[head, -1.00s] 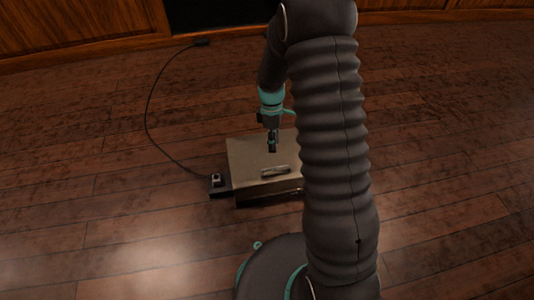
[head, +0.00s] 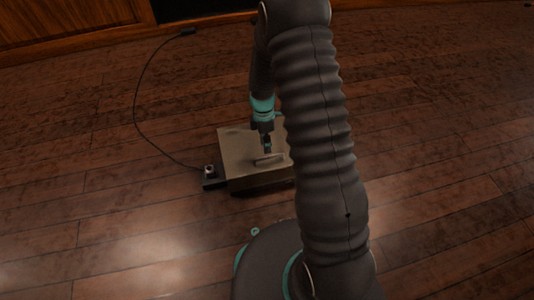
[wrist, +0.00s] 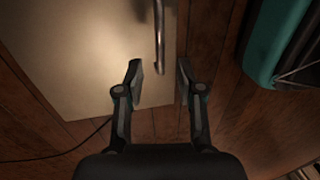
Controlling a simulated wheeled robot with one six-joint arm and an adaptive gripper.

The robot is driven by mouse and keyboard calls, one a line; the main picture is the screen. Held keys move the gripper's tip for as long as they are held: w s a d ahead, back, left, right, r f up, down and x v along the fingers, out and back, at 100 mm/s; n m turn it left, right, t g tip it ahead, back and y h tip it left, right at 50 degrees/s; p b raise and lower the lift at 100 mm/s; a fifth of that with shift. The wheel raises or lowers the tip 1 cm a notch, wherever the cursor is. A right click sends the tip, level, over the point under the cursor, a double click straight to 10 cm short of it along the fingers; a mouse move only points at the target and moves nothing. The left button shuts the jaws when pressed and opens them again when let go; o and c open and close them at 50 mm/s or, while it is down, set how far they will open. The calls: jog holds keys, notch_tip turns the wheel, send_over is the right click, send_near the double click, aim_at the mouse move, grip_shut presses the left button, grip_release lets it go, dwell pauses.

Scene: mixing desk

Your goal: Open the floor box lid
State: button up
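The floor box (head: 238,154) stands on the wood floor in the head view. Its pale, flat lid (wrist: 70,50) fills the upper left of the wrist view and looks closed. A metal bar handle (wrist: 159,30) is fixed on the lid; it also shows in the head view (head: 268,160). My gripper (wrist: 160,75) is open, with its two fingers apart and the near end of the handle between the fingertips in the picture. I cannot tell whether a finger touches it. In the head view my gripper (head: 267,147) is just over the handle, and my arm hides the box's right side.
A small dark socket unit (head: 209,175) sits against the box's left side. A black cable (head: 137,105) runs from it over the floor to a plug (head: 188,32) near the wood panelling (head: 70,25).

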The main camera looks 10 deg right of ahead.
jog(key=shift+s+f, duration=0.25)
jog(key=shift+f, duration=0.95)
jog(key=shift+s+f, duration=0.25)
jog(key=shift+f, duration=0.95)
grip_shut()
